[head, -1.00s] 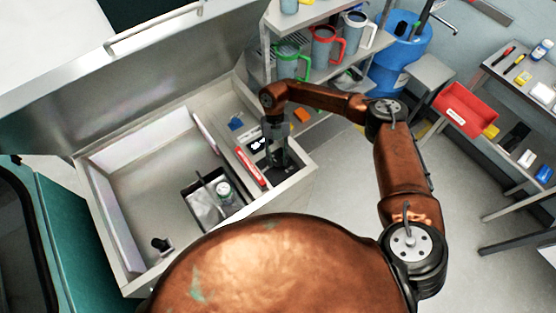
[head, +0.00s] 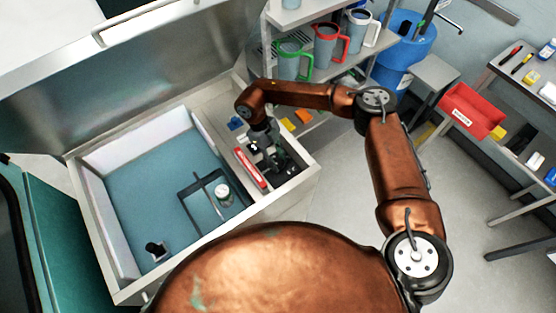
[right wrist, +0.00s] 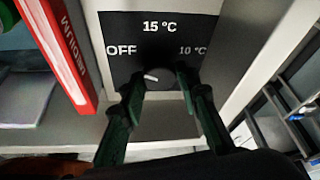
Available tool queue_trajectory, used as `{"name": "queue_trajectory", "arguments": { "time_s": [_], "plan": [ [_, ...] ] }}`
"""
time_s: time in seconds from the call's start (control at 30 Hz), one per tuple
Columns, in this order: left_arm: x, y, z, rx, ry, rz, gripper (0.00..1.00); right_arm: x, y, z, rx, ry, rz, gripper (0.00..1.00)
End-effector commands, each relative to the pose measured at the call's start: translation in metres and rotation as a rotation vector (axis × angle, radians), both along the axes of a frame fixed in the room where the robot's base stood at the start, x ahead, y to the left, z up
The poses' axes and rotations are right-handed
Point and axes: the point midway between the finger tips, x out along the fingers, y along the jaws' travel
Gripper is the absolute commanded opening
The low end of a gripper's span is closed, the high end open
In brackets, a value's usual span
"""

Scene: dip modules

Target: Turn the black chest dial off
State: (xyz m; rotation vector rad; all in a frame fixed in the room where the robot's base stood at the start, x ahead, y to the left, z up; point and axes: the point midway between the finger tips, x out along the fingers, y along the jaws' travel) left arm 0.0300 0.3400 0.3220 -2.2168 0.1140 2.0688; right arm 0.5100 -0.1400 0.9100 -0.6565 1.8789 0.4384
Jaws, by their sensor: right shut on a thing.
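The black dial (right wrist: 160,78) sits on a black panel (right wrist: 165,28) marked OFF at left, 15 °C at top and 10 °C at right. Its white mark is on the left side, roughly toward the OFF side. My right gripper (right wrist: 158,90) is shut on the dial, with one green-black finger on each side, partly hiding it. In the head view my right gripper (head: 272,158) reaches down to the panel on the right end of the open chest (head: 120,160). The dial itself is hidden there. My left gripper is not in view.
The chest's blue-green basin holds a dark frame (head: 183,200) and a pale round-topped container (head: 223,192). Mugs (head: 328,42) stand on a shelf behind; a red bin (head: 472,110) is at right.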

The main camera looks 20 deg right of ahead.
Motion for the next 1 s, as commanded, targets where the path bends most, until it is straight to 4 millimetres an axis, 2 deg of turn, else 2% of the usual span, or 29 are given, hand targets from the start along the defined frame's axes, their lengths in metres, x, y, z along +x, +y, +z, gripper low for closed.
{"name": "queue_trajectory", "arguments": {
  "time_s": [0.23,0.73,0.77,1.0],
  "plan": [
    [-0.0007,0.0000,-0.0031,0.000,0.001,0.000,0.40,0.0016,0.0010,0.0012,0.002,-0.005,0.070,0.06],
    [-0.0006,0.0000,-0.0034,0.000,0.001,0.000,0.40,0.0014,0.0010,0.0015,0.002,-0.005,0.084,0.06],
    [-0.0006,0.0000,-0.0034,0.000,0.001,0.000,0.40,0.0014,0.0010,0.0015,0.002,-0.005,0.084,0.32],
    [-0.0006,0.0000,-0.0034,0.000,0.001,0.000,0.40,0.0005,0.0004,0.0007,0.001,-0.003,0.084,0.47]
  ]
}}
